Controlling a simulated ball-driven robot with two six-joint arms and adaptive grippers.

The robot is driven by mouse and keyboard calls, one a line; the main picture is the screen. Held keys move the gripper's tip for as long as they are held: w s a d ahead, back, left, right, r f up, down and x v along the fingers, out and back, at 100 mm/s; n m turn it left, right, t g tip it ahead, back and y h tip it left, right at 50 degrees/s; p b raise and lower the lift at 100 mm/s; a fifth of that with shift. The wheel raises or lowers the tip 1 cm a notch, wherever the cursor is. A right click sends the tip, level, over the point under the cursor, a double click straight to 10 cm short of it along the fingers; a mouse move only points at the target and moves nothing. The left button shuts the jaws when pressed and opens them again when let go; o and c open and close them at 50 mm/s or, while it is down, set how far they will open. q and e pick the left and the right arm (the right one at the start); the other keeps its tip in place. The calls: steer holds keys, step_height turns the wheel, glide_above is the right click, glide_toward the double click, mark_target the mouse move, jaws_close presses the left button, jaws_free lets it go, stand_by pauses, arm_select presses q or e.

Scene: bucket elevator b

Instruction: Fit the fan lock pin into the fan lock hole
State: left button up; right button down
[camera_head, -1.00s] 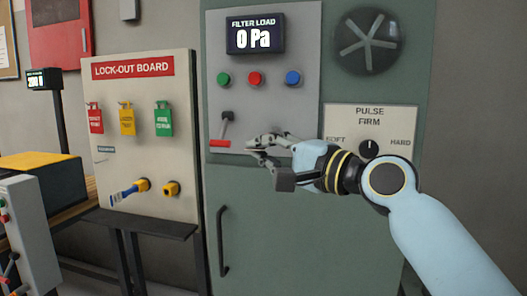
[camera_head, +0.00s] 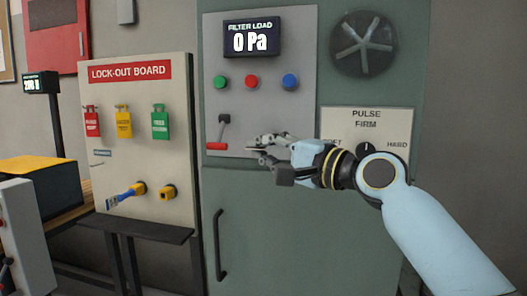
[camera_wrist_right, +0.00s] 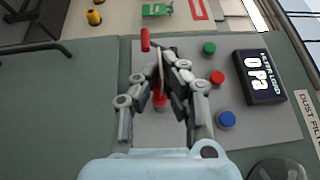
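My right gripper (camera_head: 262,148) is in front of the lower part of the grey control panel (camera_head: 292,112), just right of the red-handled lever (camera_head: 217,146). In the right wrist view, its two fingers (camera_wrist_right: 165,72) are drawn together around a thin pin with a red part (camera_wrist_right: 160,98), which I take for the fan lock pin. The pin's shaft points away from the palm. I cannot make out the fan lock hole; the fingers cover part of the panel. I cannot tell if the pin touches the panel. My left gripper is not in view.
Green, red and blue buttons (camera_head: 252,82) sit above the gripper. The pulse dial (camera_head: 367,147) is partly behind my right arm. The lock-out board (camera_head: 140,100) with tags stands at left. A door handle (camera_head: 220,245) protrudes below.

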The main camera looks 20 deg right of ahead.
steer(key=shift+w+d, duration=0.3)
steer(key=shift+w, duration=0.1)
steer(key=c, duration=1.4)
jaws_free()
steer(key=shift+s, duration=0.1)
steer(key=v, duration=1.1)
steer(key=shift+s+d, duration=0.2)
steer(key=shift+s, duration=0.15)
